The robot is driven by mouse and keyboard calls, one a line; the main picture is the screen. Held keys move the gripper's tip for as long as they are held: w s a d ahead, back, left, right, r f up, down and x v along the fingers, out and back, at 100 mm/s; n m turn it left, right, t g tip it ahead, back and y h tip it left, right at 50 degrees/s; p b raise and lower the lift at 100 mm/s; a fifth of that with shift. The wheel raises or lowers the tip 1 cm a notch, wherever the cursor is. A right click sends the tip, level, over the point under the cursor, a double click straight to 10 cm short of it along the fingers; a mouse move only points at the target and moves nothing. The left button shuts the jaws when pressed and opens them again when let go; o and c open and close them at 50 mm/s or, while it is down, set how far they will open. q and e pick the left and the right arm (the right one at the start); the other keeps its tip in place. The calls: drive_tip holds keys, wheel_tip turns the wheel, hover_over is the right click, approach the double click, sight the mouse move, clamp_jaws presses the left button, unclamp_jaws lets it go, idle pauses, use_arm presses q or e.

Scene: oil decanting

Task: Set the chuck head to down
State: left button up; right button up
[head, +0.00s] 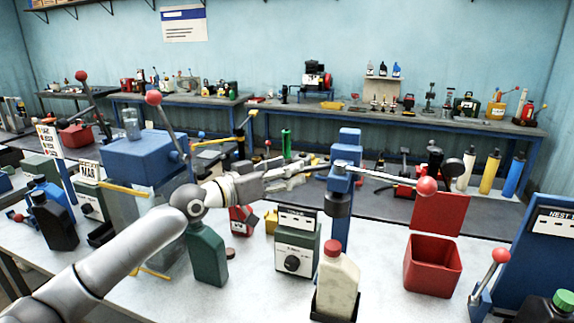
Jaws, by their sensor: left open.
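A blue capping press stands in the middle of the bench, with a blue post (340,236) and a blue head (341,181). A metal lever ending in a red ball (427,186) reaches out to the right, sloping slightly down. My left gripper (314,168) is open, just left of the press head near the lever's pivot side. I cannot tell if its fingertips touch the press. My right gripper is out of view.
A cream bottle with a red cap (338,275) stands in front of the post. A grey-green scale (297,250) and dark green bottle (206,255) stand to its left. A red bin (433,264) is to the right. A blue machine with a red-ball lever (153,98) stands left.

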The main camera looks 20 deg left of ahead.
use_arm(q)
drive_tip(key=shift+w+d, duration=0.15)
drive_tip(key=shift+w, duration=0.1)
clamp_jaws()
wheel_tip(320, 180, down, 11)
drive_tip(key=b, duration=1)
drive_tip(key=shift+b, duration=0.3)
drive_tip(key=shift+r, duration=0.1)
unclamp_jaws()
drive_tip(key=shift+r, duration=0.1)
